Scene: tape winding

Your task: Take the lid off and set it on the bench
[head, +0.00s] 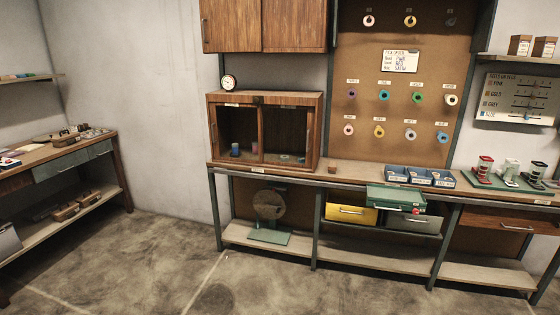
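No separate lid can be made out for certain from this distance. A green, flat-topped box-like thing (396,197) sits at the front edge of the bench (345,177), above the drawers, with a small red part low on its front. I cannot tell whether its top is a lid. Blue bins (420,176) stand behind it on the bench top. A small brown block (332,168) lies on the bench to its left. My gripper is not in view.
A wooden cabinet (264,98) with spools inside stands on the bench's left. Green trays with winding stands (484,170) are at the right. A yellow drawer (350,213) and a grey drawer (413,224) hang below. Another bench (60,160) is at left. The floor between is clear.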

